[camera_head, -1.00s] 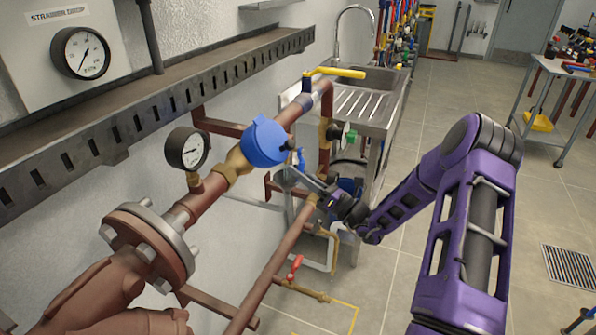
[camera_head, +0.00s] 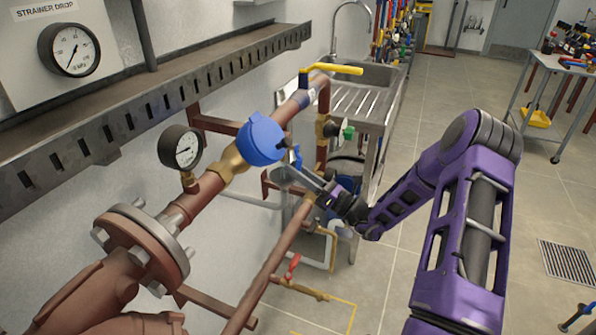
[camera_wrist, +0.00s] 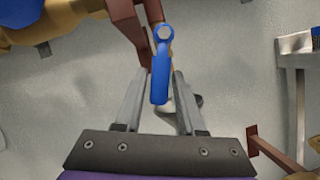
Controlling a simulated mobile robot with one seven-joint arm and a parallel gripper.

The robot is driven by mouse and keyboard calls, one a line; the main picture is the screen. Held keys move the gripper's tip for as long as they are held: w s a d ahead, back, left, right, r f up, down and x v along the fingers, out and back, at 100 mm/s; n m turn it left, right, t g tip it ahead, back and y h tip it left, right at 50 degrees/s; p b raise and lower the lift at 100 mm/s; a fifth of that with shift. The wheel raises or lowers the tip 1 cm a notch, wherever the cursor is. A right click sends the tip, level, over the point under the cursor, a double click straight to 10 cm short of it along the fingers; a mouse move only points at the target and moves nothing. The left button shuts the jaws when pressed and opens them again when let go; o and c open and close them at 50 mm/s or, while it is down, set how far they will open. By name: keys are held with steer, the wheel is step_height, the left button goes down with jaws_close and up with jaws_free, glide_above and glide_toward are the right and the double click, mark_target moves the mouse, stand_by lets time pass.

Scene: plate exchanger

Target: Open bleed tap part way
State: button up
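The bleed tap has a small blue lever (camera_head: 298,156), beside the blue round cap (camera_head: 262,140) on the copper pipe. In the wrist view the blue lever (camera_wrist: 160,72) stands between my gripper's two grey fingers, with a visible gap on each side. My gripper (camera_wrist: 159,98) is open, its fingers on either side of the lever and not closed on it. In the head view my gripper (camera_head: 298,174) reaches in from the right, its tips at the lever. The tap's body is mostly hidden there.
A pressure gauge (camera_head: 180,147) and a flange (camera_head: 142,247) sit on the pipe to the left. A yellow lever (camera_head: 338,69) is above, a red-handled tap (camera_head: 292,265) below. A sink (camera_head: 362,100) stands behind. Open floor lies right.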

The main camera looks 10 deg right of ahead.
steer(key=v, duration=1.7)
steer(key=shift+s+d, duration=0.2)
steer(key=shift+a+f, duration=0.15)
